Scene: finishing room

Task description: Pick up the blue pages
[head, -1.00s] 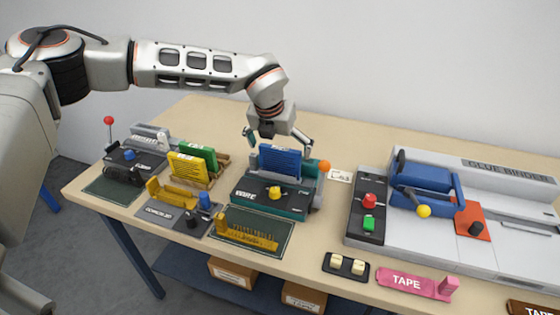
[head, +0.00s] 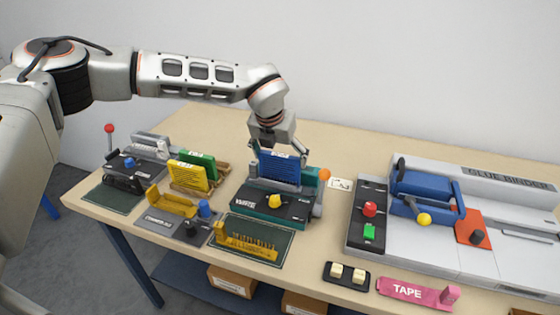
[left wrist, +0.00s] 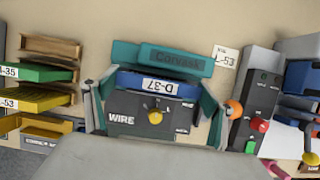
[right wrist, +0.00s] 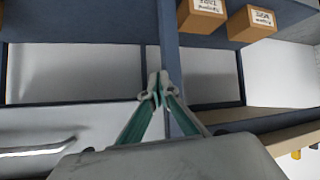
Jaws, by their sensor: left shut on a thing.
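The blue pages (head: 280,170) stand upright at the back of the black and teal wire machine (head: 262,203). They have a white label reading D-37, which shows on the pages in the left wrist view (left wrist: 168,87). My left gripper (head: 279,153) points down from above, with one finger at each end of the pages, and is shut on them. The pages still sit at the machine; I cannot tell whether they touch its bed. My right gripper (right wrist: 157,92) is away from the tabletop, its fingertips together and nothing visible between them.
Green pages (head: 197,163) and yellow pages (head: 188,176) stand in wooden holders to the left. The glue binder (head: 480,200) fills the right side. A pink tape holder (head: 410,291) lies at the front. In the right wrist view, boxes (right wrist: 202,14) sit on a blue shelf.

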